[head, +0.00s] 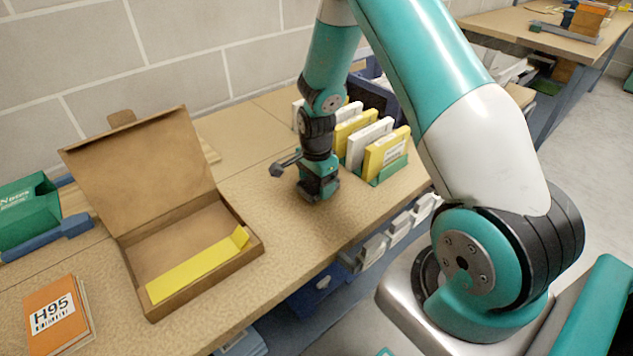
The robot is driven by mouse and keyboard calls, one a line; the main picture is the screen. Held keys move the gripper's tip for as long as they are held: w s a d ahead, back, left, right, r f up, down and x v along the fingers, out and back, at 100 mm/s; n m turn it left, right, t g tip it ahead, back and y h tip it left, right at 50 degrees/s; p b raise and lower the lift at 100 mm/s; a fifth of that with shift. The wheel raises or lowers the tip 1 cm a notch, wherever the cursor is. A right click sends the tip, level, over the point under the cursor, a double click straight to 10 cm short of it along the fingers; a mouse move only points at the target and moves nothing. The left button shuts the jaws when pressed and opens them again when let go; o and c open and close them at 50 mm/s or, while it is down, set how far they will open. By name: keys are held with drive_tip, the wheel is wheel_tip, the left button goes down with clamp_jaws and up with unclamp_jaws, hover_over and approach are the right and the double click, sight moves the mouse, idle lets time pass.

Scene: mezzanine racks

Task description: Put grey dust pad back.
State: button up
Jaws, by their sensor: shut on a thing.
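My gripper (319,190) points down low over the wooden bench, in front of the rack of white and yellow cards. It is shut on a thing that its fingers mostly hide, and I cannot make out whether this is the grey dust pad. A dark stub sticks out to the left of my wrist. No grey dust pad shows clearly elsewhere in the head view. A cardboard box (225,208) with its lid raised stands left of my gripper. A yellow strip (197,268) lies inside along its front.
A green rack (394,170) holds upright white and yellow cards just right of my gripper. An orange H95 booklet (56,315) and a green box (27,212) are at the left. The bench (285,238) is clear between cardboard box and gripper.

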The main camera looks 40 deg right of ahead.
drive_tip(key=shift+f, duration=0.15)
drive_tip(key=o, duration=0.9)
wheel_tip(320, 180, up, 12)
drive_tip(key=s+a+r+n+y, duration=0.1)
drive_tip(key=s+a+r+n, duration=0.2)
drive_tip(key=a+r+n, duration=0.25)
drive_tip(key=s+a+r+n+y, duration=0.1)
drive_tip(key=s+a+r+n, duration=0.35)
drive_tip(key=a, duration=0.25)
drive_tip(key=s+a+r+n+y, duration=0.1)
drive_tip(key=s+a+r+n, duration=0.1)
drive_tip(key=s+a+n, duration=0.3)
drive_tip(key=s+a+r+n+y, duration=0.1)
drive_tip(key=s+a+r+n, duration=0.2)
drive_tip(key=s+n, duration=0.6)
drive_tip(key=shift+s+a+n+b, duration=0.4)
drive_tip(key=shift+a, duration=0.45)
